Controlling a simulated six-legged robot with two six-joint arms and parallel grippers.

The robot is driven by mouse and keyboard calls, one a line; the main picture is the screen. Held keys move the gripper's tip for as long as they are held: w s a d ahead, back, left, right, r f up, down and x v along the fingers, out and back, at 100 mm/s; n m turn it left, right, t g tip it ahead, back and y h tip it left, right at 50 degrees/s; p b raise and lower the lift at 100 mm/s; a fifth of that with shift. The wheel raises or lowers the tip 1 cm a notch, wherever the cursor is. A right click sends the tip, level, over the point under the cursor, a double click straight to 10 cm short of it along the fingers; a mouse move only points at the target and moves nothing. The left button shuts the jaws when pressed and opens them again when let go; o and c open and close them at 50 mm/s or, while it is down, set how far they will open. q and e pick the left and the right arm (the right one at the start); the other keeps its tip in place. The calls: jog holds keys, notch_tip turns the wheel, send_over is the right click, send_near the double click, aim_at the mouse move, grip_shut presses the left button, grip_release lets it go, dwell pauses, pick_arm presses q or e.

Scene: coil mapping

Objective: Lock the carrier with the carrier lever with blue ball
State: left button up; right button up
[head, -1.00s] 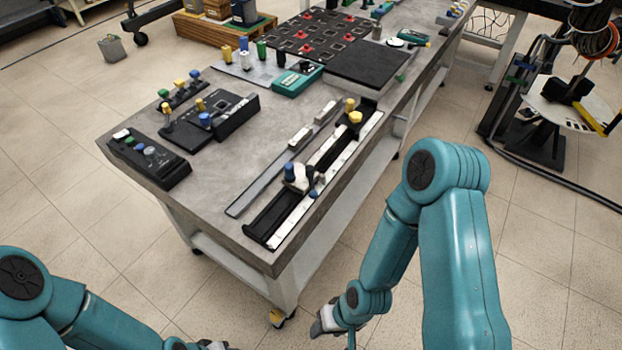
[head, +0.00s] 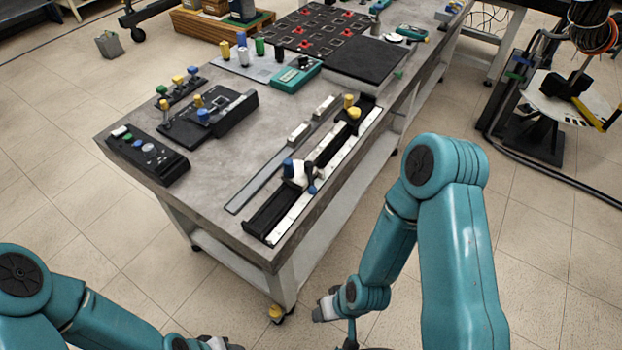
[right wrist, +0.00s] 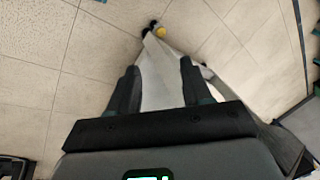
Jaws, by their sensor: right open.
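The carrier (head: 301,174) is a small white block on the black and white rail (head: 290,222) near the table's front edge. A blue ball (head: 288,167) sits at its left side. A dark blue lever-like piece (head: 311,179) stands roughly upright at its right side; its exact shape is too small to tell. My right gripper (head: 326,309) is low beside the table, well away from the carrier. In the right wrist view the right gripper (right wrist: 160,85) has its fingers apart and empty. My left gripper (head: 218,343) is at the bottom edge, partly cut off; its jaws are unclear.
Yellow knobs (head: 351,106) stand at the rail's far end. A grey strip with white blocks (head: 298,132) lies left of the rail. A black control box (head: 148,158) and a lever panel (head: 208,115) are at the table's left. The floor around both grippers looks clear.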

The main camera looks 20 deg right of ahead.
aim_at(313, 190)
jog(key=w+d+r+t+h+b, duration=0.3)
jog(key=w+d+t+h+b, duration=0.25)
jog(key=w+d, duration=0.4)
jog(key=w+r+m+t+h+b, duration=0.1)
jog(key=w+r+t+h+b, duration=0.25)
jog(key=w+r+b, duration=0.45)
jog(key=s+a+r+m+t+y+b, duration=0.2)
jog(key=s+a+r+t+b, duration=0.55)
jog(key=b, duration=0.95)
jog(key=shift+g, duration=0.45)
jog(key=p+x, duration=0.2)
jog(key=p, duration=0.2)
jog(key=p+x, duration=0.3)
jog(key=p, duration=0.1)
jog(key=p+x, duration=0.3)
jog(key=p, duration=0.1)
jog(key=shift+w+a+r, duration=0.15)
jog(key=shift+w+a, duration=0.05)
jog(key=shift+a, duration=0.2)
jog(key=x, duration=0.6)
jog(key=shift+w+f+b, duration=0.35)
jog(key=shift+f+b, duration=0.05)
jog(key=shift+w+d, duration=0.15)
jog(key=shift+w, duration=0.45)
